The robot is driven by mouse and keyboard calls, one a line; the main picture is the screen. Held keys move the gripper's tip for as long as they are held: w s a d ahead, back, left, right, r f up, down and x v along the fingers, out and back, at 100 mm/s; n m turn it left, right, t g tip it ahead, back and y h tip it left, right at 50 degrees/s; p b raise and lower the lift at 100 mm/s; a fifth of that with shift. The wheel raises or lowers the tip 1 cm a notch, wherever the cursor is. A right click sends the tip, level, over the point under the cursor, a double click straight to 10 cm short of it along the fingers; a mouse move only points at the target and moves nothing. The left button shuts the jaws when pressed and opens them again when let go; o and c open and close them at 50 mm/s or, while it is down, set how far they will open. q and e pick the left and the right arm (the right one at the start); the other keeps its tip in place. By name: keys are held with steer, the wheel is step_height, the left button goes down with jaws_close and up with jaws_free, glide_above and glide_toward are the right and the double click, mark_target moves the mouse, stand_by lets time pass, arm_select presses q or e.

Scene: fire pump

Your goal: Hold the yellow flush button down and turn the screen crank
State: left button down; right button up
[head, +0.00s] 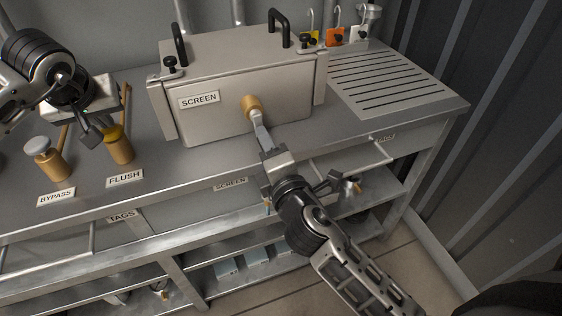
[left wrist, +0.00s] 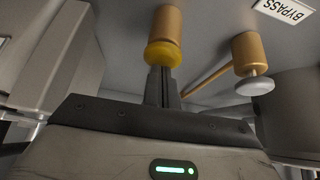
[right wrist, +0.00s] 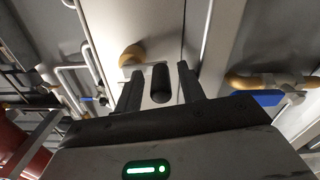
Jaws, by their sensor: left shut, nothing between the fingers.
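The yellow flush button (head: 113,132) caps a brass post above the FLUSH label. In the left wrist view, the closed fingertips of my left gripper (left wrist: 162,84) meet its yellow cap (left wrist: 164,55). The cap sits close against its post, with no stem visible. The screen crank (head: 252,104) has a brass hub on the front of the SCREEN box (head: 215,115), and its grey arm points down towards the front. My right gripper (head: 267,152) is open around the crank's black handle (right wrist: 160,83), with gaps visible beside it. The gripper hides the handle in the head view.
The BYPASS post (head: 52,165) with a pale cap stands just left of the flush post. A slotted drainboard (head: 395,85) lies right of the box, with coloured tags (head: 334,37) behind it. Pipe rails and shelves (head: 250,250) lie below the counter's front edge.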

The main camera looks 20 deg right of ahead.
steer(key=n, duration=0.2)
steer(key=d+n, duration=0.2)
steer(key=n, duration=0.1)
steer(key=shift+d+r+n, duration=0.1)
steer(key=shift+r+n, duration=0.2)
steer(key=shift+r, duration=0.1)
steer(key=n, duration=0.2)
steer(key=d+r+n, duration=0.1)
steer(key=n, duration=0.1)
steer(key=shift+d+r+n, duration=0.1)
steer(key=shift+r+n, duration=0.1)
steer(key=shift+n, duration=0.2)
steer(key=s, duration=1.2)
steer(key=shift+f, duration=0.1)
